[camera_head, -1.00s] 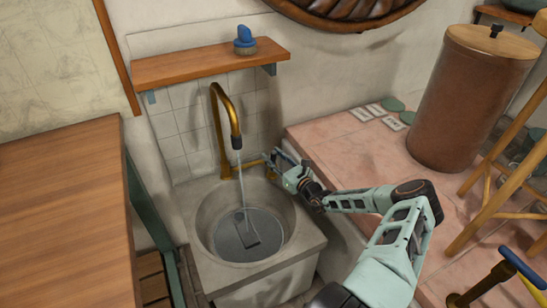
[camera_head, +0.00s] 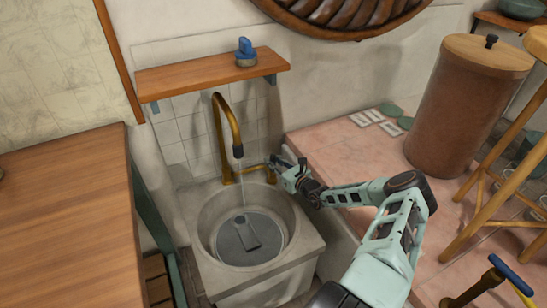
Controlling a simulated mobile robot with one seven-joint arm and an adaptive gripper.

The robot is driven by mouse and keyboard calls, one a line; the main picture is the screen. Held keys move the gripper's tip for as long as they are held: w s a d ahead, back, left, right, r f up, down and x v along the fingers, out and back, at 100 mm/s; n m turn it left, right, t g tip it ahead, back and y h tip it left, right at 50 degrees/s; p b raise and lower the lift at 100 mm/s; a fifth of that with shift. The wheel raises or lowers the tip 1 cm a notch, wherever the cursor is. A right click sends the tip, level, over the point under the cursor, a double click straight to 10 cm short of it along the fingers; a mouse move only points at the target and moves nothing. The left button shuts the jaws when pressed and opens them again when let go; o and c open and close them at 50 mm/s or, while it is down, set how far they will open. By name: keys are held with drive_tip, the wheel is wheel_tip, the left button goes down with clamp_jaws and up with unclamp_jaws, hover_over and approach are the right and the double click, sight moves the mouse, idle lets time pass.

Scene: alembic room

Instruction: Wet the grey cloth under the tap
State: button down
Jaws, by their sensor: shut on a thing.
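A stone sink (camera_head: 207,262) stands below a brass tap (camera_head: 228,118) with a curved spout. A dark grey flat piece, apparently the grey cloth (camera_head: 244,236), lies in the bottom of the basin under the spout. A thin, faint stream of water (camera_head: 242,188) shows below the spout. My gripper (camera_head: 279,168) is at the tap's brass handle (camera_head: 257,169), right of the spout, and is shut on it. Its fingertips are small in this view and partly cover the handle.
A wooden counter (camera_head: 65,230) stands left of the sink. A wooden shelf (camera_head: 205,75) with a blue-topped brush (camera_head: 246,53) hangs above the tap. A pink tiled ledge (camera_head: 320,150) with a brown bin (camera_head: 462,110) lies to the right.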

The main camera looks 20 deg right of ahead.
drive_tip(key=shift+w+a+r+g+p, duration=0.1)
drive_tip(key=shift+w+r+g+p, duration=0.1)
drive_tip(key=shift+w+g+p, duration=0.3)
drive_tip(key=shift+s+f, duration=0.15)
drive_tip(key=shift+f, duration=0.05)
drive_tip(key=c, duration=1.8)
unclamp_jaws()
drive_tip(key=v, duration=1.2)
drive_tip(key=shift+r, duration=0.1)
